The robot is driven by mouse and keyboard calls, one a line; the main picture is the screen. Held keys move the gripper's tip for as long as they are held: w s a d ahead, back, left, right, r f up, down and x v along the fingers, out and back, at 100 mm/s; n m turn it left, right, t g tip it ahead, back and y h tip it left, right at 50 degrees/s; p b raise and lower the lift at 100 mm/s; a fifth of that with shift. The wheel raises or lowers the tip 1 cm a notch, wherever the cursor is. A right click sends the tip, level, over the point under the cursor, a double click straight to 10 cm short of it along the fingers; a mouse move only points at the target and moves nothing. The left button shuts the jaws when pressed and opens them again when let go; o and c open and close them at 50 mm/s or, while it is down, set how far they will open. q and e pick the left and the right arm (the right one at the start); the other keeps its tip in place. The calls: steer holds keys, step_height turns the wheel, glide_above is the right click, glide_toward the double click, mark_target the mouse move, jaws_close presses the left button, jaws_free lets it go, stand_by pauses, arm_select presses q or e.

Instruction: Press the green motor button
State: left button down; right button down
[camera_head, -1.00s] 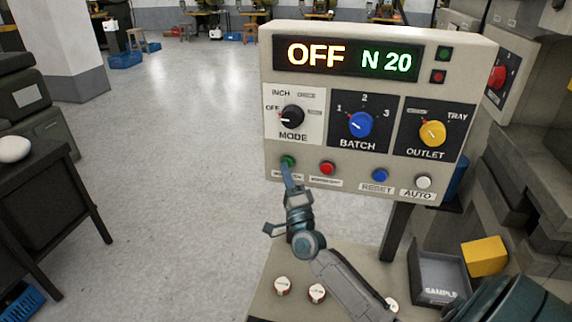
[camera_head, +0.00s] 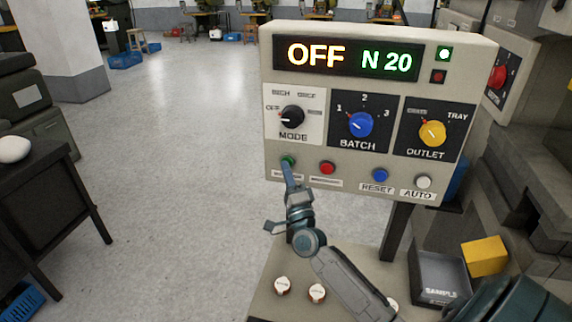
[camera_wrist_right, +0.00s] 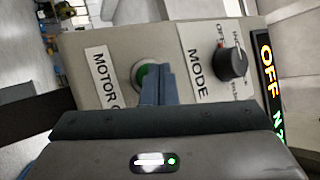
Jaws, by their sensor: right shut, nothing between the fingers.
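The green motor button (camera_head: 287,160) is at the lower left of the control panel (camera_head: 440,60), under the MODE dial. It also shows in the right wrist view (camera_wrist_right: 144,74), partly hidden by my fingers, beside a label reading MOTOR. My right gripper (camera_head: 287,168) is shut and empty, with its fingertips at the button and seemingly touching it. In the right wrist view my shut fingers (camera_wrist_right: 156,80) cover one side of the button. The display (camera_head: 345,57) reads OFF N 20. My left gripper is not in view.
A red button (camera_head: 327,168), a blue RESET button (camera_head: 380,175) and a white AUTO button (camera_head: 423,182) sit along the same row. The black MODE dial (camera_head: 291,117) is above the green button. A SAMPLE tray (camera_head: 440,275) and a yellow block (camera_head: 485,256) are at lower right.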

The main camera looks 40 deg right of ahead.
steer(key=shift+s, duration=0.1)
steer(key=shift+s+a, duration=0.5)
steer(key=shift+a, duration=0.15)
steer(key=s+a+p, duration=0.1)
steer(key=s+a, duration=0.2)
steer(key=shift+s+a, duration=0.15)
steer(key=shift+a, duration=0.25)
steer(key=shift+f, duration=0.1)
stand_by(0.7)
